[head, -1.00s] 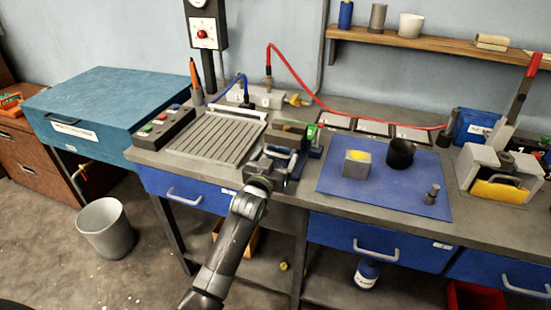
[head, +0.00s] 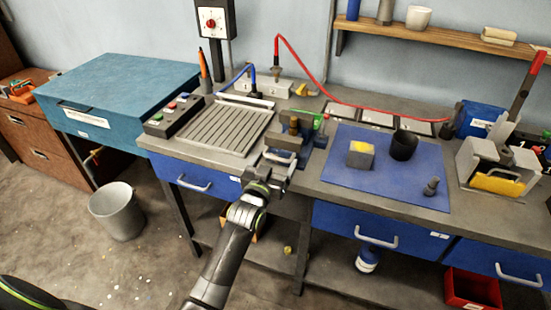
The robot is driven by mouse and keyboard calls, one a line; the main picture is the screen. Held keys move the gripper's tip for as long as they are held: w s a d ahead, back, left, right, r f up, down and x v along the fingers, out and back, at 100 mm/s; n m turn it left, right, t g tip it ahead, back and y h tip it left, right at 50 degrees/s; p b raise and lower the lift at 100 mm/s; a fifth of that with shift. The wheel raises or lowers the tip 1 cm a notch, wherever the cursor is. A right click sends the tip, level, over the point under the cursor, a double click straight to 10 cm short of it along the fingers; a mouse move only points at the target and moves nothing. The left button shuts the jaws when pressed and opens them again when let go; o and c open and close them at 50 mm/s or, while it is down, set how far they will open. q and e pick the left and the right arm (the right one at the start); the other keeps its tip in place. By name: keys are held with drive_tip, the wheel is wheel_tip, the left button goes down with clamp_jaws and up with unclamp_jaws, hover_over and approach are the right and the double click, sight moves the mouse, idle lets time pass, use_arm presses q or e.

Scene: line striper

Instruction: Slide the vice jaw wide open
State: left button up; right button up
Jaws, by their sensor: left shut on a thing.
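The vice (head: 286,142) stands on the grey workbench near its front edge, between the slotted plate and the blue mat. It has dark jaw blocks, and a brass-coloured upright piece shows at its back. A pale handle bar shows at its front, partly covered by my gripper. My left gripper (head: 272,170) reaches in from the front and is shut on the vice jaw's handle. Its fingertips are small and partly hidden, so the exact grip and the jaw gap are hard to make out. My right gripper is out of view.
The slotted plate (head: 215,127) lies left of the vice. The blue mat (head: 340,181) with a yellow-topped block (head: 361,155) and a black cup (head: 403,146) lies right. A red hose (head: 319,75) arches behind. Floor space is free in front.

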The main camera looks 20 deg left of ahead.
use_arm(q)
drive_tip(key=o, duration=1.1)
drive_tip(key=shift+f, duration=0.15)
drive_tip(key=shift+s+d, duration=0.1)
drive_tip(key=shift+s, duration=0.05)
drive_tip(key=s+b, duration=0.4)
drive_tip(key=s, duration=1.3)
drive_tip(key=shift+s+a+b, duration=0.2)
drive_tip(key=shift+a+b, duration=0.1)
drive_tip(key=shift+b, duration=0.05)
